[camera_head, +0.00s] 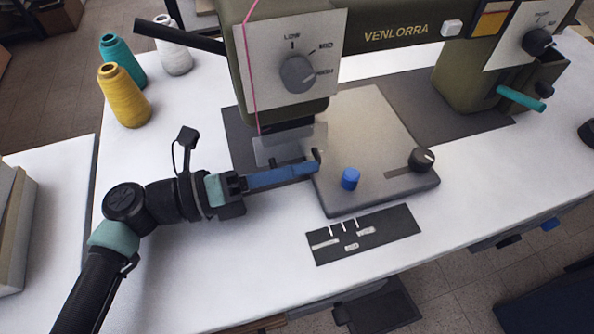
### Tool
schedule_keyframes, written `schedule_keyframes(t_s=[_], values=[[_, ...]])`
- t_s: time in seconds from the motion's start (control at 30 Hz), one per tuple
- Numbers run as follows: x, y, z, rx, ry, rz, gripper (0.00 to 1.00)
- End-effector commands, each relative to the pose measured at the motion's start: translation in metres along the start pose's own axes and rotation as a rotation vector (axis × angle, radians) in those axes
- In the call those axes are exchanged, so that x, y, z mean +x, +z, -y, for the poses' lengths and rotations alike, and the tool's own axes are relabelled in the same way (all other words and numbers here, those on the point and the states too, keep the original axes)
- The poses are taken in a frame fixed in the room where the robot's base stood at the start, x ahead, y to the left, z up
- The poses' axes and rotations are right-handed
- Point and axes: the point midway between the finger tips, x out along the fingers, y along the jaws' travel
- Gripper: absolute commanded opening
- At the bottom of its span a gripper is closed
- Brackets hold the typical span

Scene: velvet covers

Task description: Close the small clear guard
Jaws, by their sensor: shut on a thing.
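The small clear guard (278,148) is a see-through panel under the green sewing machine's head (283,90), above the grey bed plate (385,135). A small dark tab (318,155) shows at its right end. My gripper (314,168) comes in from the left with its long blue fingers low in front of the guard. The fingertips are together at the tab and look shut on this part of the guard. The exact contact is too small to see, and the needle area behind the guard is mostly hidden.
A blue knob (350,179) and a black knob (422,159) stand on the bed plate to the right. A dark marked plate (364,234) lies in front. Teal, yellow and white thread cones (124,95) stand at the back left.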

Motion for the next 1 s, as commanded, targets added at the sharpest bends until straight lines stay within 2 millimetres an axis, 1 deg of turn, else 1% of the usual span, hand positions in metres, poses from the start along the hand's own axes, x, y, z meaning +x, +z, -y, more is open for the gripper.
schedule_keyframes(t_s=[0.03,0.5,0.53,0.6,0.63,0.87,1.0], values=[[-0.0018,0.005,0.0018,0.013,-0.001,0.012,0.0],[-0.0016,0.0056,0.0026,0.023,-0.002,0.012,0.0],[-0.0016,0.0056,0.0027,0.023,-0.002,0.012,0.25],[-0.0015,0.0053,0.0024,0.023,-0.002,0.011,0.38],[-0.0015,0.0051,0.0023,0.022,-0.002,0.01,0.42],[-0.0011,0.0031,0.001,0.02,-0.001,0.006,0.42],[-0.0086,0.003,0.0003,0.019,0.002,0.005,0.42]])
